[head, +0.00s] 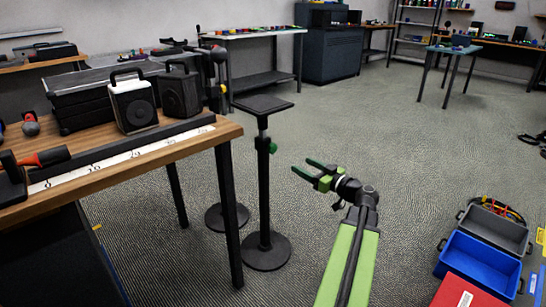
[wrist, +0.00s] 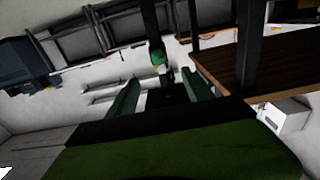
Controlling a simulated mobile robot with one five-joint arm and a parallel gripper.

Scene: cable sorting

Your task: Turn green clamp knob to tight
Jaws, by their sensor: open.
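The green clamp knob (head: 272,147) sits on the side of a black stand's upright pole (head: 264,190), just below its flat square top plate (head: 262,104). My gripper (head: 301,166) is open and empty, to the right of the knob and apart from it in the head view. In the wrist view the knob (wrist: 157,57) shows ahead, between the two green fingers and beyond their tips. The dark pole runs up behind it there. The knob's tightness cannot be read.
A wooden workbench (head: 215,131) with speakers (head: 133,103) and tools stands close to the left of the stand. A blue open case (head: 478,262) and a red box (head: 463,293) lie at the lower right.

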